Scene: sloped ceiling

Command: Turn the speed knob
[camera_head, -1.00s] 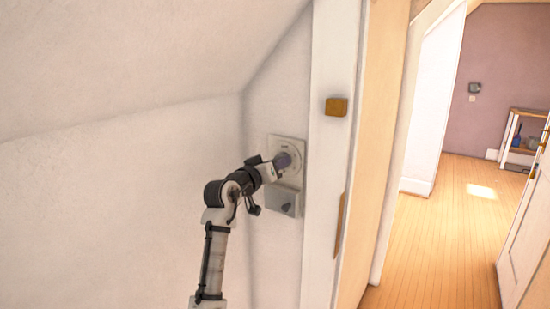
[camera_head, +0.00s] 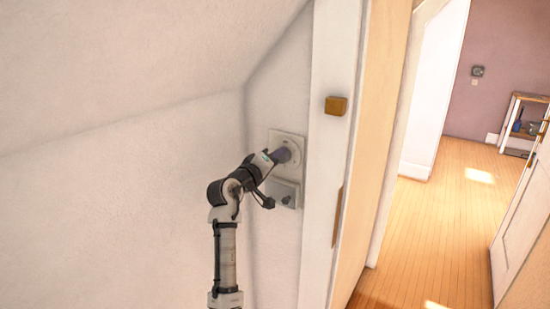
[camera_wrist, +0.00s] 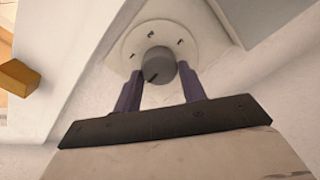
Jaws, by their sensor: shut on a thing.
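The speed knob is a grey round knob (camera_wrist: 158,66) with a dark pointer line, on a pale round dial (camera_wrist: 150,42) with dark marks in the wrist view. In the head view the wall plate (camera_head: 300,148) carries the dial, mostly behind my gripper. My gripper (camera_wrist: 159,80) has its two purple fingers on either side of the knob and is shut on it. In the head view my gripper (camera_head: 284,154) reaches the plate from the left.
A grey box with a small knob (camera_head: 286,194) sits just below the plate. A white door frame (camera_head: 332,200) stands close on the right, with a wooden block (camera_head: 336,106) on it. The sloped ceiling (camera_head: 120,50) hangs above left. Wooden floor (camera_head: 440,230) lies open beyond the doorway.

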